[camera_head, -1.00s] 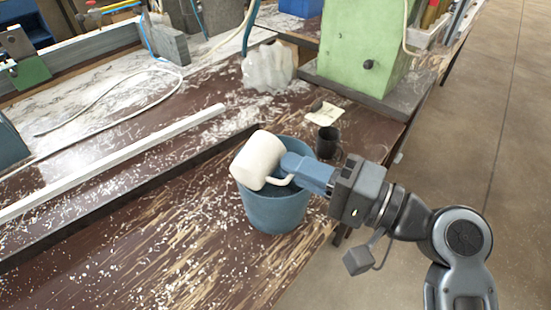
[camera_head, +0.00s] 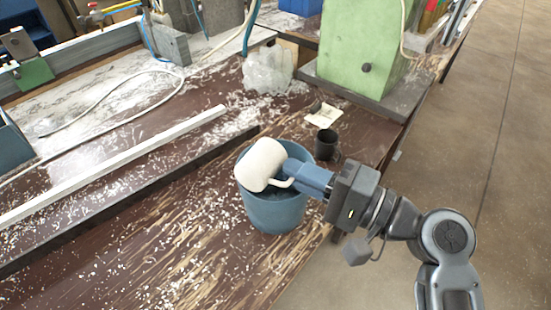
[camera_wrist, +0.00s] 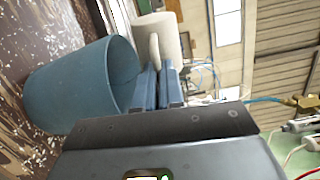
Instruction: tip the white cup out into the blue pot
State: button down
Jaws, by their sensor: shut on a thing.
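The white cup (camera_head: 260,164) is held tilted above the mouth of the blue pot (camera_head: 275,211). My gripper (camera_head: 290,180) is shut on the cup's handle, on the right side of the pot. In the wrist view the cup (camera_wrist: 160,38) shows beyond my blue fingers (camera_wrist: 157,88), with the handle between them. The pot (camera_wrist: 75,85) stands on the bench at the left of that view. The cup's opening and any contents are hidden. The inside of the pot is mostly covered by the cup and gripper.
A black mug (camera_head: 326,145) stands just behind and right of the pot. A green machine block (camera_head: 362,45) and a clear lumpy bag (camera_head: 268,70) are farther back. A long white bar (camera_head: 110,165) lies at the left. Shavings cover the bench.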

jog(key=shift+w+r+m+p, duration=0.1)
jog(key=shift+r+m+p, duration=0.1)
jog(key=shift+m+p, duration=0.3)
jog(key=shift+w+d+m+p, duration=0.15)
jog(key=shift+d+m+p, duration=0.05)
jog(key=shift+m+p, duration=0.6)
jog(key=shift+w, duration=0.1)
dwell(0.3)
